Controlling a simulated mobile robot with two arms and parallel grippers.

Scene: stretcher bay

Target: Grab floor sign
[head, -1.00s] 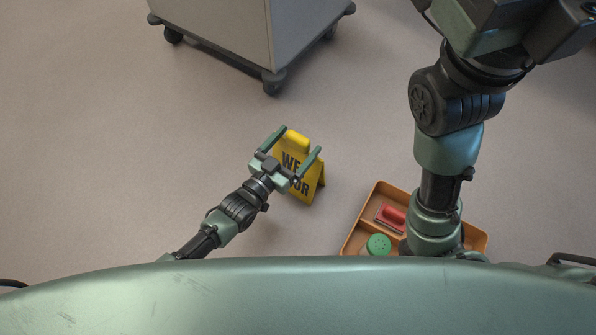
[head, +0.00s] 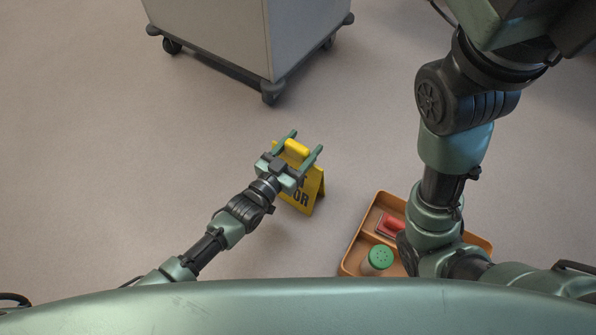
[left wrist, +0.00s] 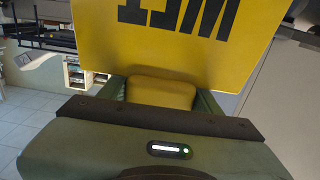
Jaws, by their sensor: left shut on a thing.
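The yellow floor sign (head: 307,196) stands on the floor near the middle of the head view, with black lettering partly hidden by my gripper. My left gripper (head: 306,141) has its two green fingers on either side of the sign's rounded yellow top (head: 296,148) and is shut on it. In the left wrist view the sign's yellow panel (left wrist: 185,45) fills the upper middle, its lettering upside down, and its top (left wrist: 160,92) sits between the fingers. My right arm shows at the right of the head view, but its gripper is out of sight.
A grey wheeled cabinet (head: 210,35) stands beyond. The floor to the left is clear.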

